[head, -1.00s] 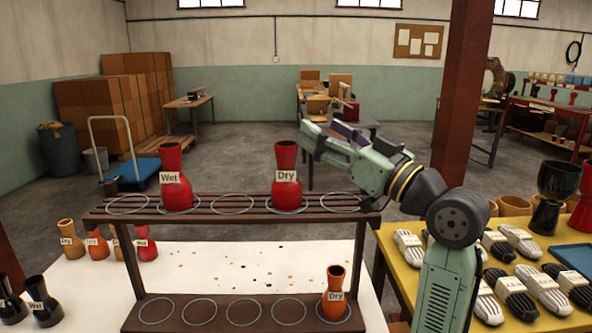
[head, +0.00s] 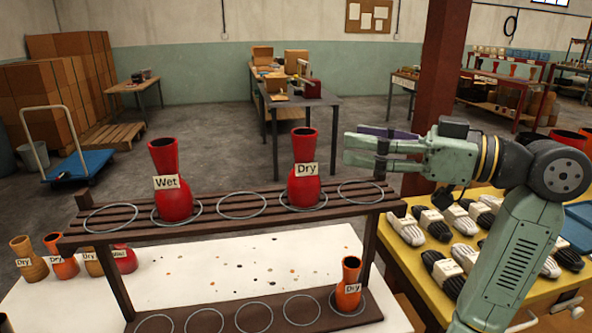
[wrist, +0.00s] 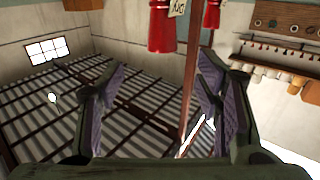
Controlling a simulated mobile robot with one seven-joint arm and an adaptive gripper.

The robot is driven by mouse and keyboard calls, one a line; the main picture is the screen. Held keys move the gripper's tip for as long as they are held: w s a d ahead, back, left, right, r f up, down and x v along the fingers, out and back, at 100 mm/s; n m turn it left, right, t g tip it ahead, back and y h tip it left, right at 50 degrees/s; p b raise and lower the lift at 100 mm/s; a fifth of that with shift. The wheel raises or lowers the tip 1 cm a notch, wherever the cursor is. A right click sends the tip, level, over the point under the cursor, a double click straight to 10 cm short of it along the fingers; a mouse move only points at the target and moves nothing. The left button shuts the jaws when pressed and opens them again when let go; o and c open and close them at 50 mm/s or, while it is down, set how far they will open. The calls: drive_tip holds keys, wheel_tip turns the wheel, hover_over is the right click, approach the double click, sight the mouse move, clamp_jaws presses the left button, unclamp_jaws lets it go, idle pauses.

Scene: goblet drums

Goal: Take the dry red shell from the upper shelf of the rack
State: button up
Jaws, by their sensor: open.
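The dry red shell (head: 304,170) stands upright in a ring on the upper shelf of the rack (head: 335,208), its tag reading "Dry". It is the right one of two red shells there; the left one (head: 170,182) is tagged "Wet". My gripper (head: 350,150) is open and empty, to the right of the dry shell at about neck height, apart from it. In the wrist view, which looks upside down, the dry shell (wrist: 160,28) hangs at the top, beyond my spread fingers (wrist: 162,85).
An orange shell (head: 348,285) tagged "Dry" stands on the lower shelf. Several small shells stand on the white table (head: 210,272) at left. A yellow table (head: 425,270) with shoes or brushes lies below my arm. A dark red post (head: 440,90) rises behind my arm.

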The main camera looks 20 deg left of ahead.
sight(310, 133)
drive_tip(key=a+p, duration=0.3)
drive_tip(key=a, duration=0.5)
drive_tip(key=shift+s+a+r, duration=0.1)
drive_tip(key=shift+a+r, duration=0.05)
drive_tip(key=shift+a, duration=0.7)
drive_tip(key=shift+c, duration=0.5)
clamp_jaws()
